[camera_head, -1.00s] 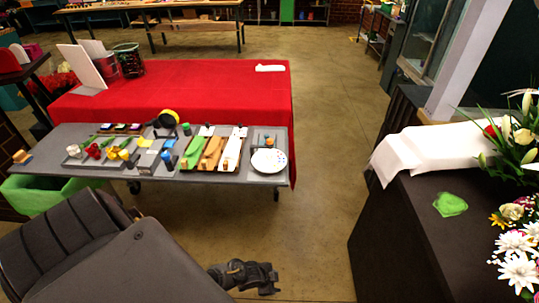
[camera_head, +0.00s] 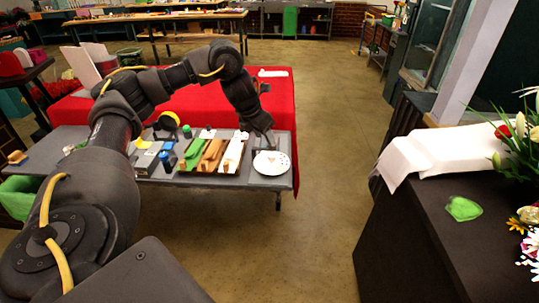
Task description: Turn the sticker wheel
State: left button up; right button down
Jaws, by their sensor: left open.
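The sticker wheel, a round white disc with small coloured marks near its rim (camera_head: 271,163), lies at the right end of the grey table. My left arm reaches in from the left over the table. My left gripper (camera_head: 268,140) points down at the far edge of the disc and is open. Its fingertips are small and dark, so I cannot tell whether they touch the disc. My right gripper is out of view.
Green, brown and white strips (camera_head: 211,155) lie on the grey table (camera_head: 215,181) left of the disc. A red-covered table (camera_head: 276,98) stands behind. A dark counter (camera_head: 425,235) with flowers (camera_head: 518,150) is on the right. The floor between is clear.

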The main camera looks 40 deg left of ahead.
pick_arm(q)
jog(key=a, duration=0.1)
jog(key=b, duration=0.2)
send_over(271, 155)
jog(key=s, duration=0.3)
notch_tip(271, 155, down, 4)
jog(key=shift+a+f, duration=0.15)
jog(key=shift+f, duration=0.05)
jog(key=x, duration=0.3)
jog(key=shift+w+f+p, duration=0.3)
jog(key=shift+p, duration=0.05)
jog(key=shift+x, duration=0.95)
jog(key=c, duration=0.9)
jog(key=shift+r, duration=0.1)
jog(key=shift+c, duration=0.4)
